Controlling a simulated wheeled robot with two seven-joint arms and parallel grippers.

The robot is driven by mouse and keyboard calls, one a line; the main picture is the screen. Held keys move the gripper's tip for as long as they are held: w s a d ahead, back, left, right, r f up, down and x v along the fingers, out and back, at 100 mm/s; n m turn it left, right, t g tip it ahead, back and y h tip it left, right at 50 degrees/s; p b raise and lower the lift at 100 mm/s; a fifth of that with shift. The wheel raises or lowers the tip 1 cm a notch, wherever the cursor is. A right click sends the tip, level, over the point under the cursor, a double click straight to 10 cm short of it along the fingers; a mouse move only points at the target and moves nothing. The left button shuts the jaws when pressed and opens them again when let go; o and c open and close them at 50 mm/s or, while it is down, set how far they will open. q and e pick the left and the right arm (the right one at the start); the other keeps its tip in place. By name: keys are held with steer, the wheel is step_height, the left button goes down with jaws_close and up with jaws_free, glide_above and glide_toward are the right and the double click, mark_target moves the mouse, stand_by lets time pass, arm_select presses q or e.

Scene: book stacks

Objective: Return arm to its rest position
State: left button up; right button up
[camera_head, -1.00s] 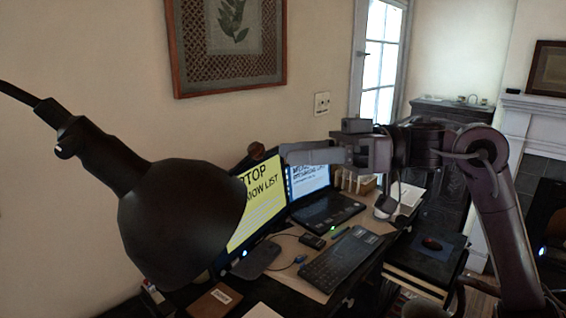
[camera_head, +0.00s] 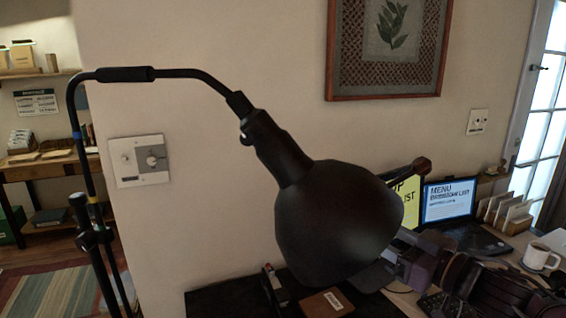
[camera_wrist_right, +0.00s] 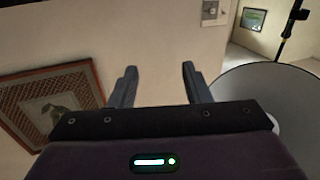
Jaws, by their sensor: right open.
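My right arm comes in low from the right in the camera_head view, its wrist over the desk beside the black lamp shade. The fingertips are hard to make out there. In the camera_wrist_right view my right gripper (camera_wrist_right: 158,82) is open, its two dark fingers well apart with nothing between them. Beyond them is a plain wall. My left gripper is not in view.
The black desk lamp (camera_head: 335,222) hangs close to my right wrist; its pale inside (camera_wrist_right: 268,92) shows in the wrist view. A laptop (camera_head: 450,205), a white mug (camera_head: 541,257) and a brown book (camera_head: 326,303) are on the desk. A framed picture (camera_head: 387,50) hangs above.

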steer(key=s+f+m+g+h, duration=0.1)
steer(key=s+f+m+h, duration=0.15)
steer(key=f, duration=0.45)
steer(key=s+d+f+m+g+h, duration=0.1)
steer(key=s+f+h, duration=0.1)
steer(key=f+h, duration=0.3)
steer(key=s+f+m+g+h, duration=0.1)
steer(key=s+f+m+h, duration=0.15)
steer(key=f, duration=0.55)
steer(key=s+a+f+g, duration=0.1)
steer(key=s+f+g, duration=0.35)
steer(key=s, duration=0.35)
steer(key=s+f+g, duration=0.3)
steer(key=s+f, duration=0.2)
steer(key=s, duration=0.3)
steer(key=s+f+g, duration=0.2)
steer(key=s+f, duration=0.1)
steer(key=f, duration=3)
steer(key=s+d+f, duration=0.2)
steer(key=s+f, duration=0.6)
steer(key=s, duration=0.1)
steer(key=s+d+f+h+b, duration=0.1)
steer(key=s+f, duration=0.7)
steer(key=s, duration=0.2)
steer(key=shift+d+f+g, duration=0.2)
steer(key=shift+d+g, duration=0.15)
